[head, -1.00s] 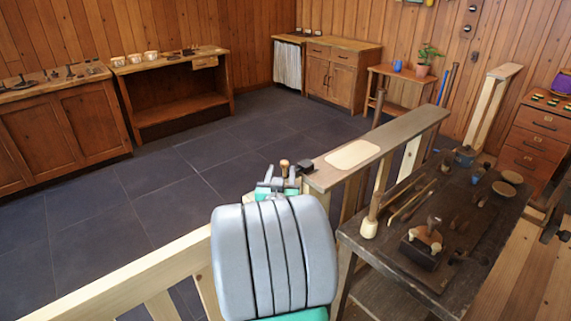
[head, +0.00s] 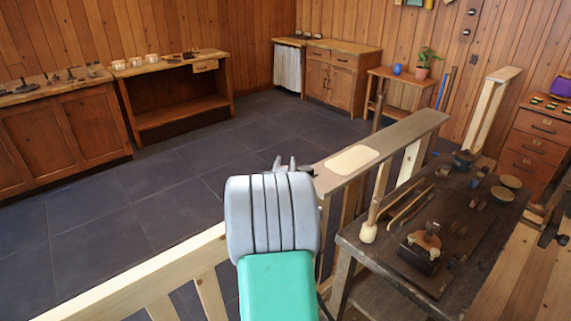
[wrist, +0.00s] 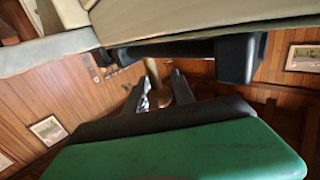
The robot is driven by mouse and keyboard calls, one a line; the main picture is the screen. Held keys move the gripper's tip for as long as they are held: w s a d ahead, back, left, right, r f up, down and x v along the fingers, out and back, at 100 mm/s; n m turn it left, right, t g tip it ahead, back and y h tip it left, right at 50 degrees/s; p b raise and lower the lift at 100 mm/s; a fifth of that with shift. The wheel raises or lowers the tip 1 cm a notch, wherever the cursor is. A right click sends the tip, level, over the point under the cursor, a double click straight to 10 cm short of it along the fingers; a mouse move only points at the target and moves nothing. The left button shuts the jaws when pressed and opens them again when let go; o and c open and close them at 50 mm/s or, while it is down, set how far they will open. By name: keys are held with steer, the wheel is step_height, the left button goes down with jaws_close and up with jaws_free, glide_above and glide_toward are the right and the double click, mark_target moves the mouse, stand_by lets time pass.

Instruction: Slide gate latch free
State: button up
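The gate latch is mostly hidden behind my arm in the head view; only a small dark part (head: 306,169) shows at the end of the railing. My gripper (head: 285,163) is at this spot, with its grey fingertips just showing above my grey wrist link. In the wrist view the two dark fingers of my gripper (wrist: 160,88) stand apart. A tan knob-like piece (wrist: 154,78) shows between them, and I cannot tell whether either finger touches it. A black block (wrist: 240,58) lies to the right, beneath a pale beam.
The pale wooden gate (head: 150,278) runs to the lower left. A railing with a flat top (head: 400,137) runs to the back right. A dark workbench (head: 395,262) with tools stands on the right. The tiled floor (head: 130,190) beyond the gate is clear.

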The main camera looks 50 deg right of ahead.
jaws_close()
stand_by(1.0)
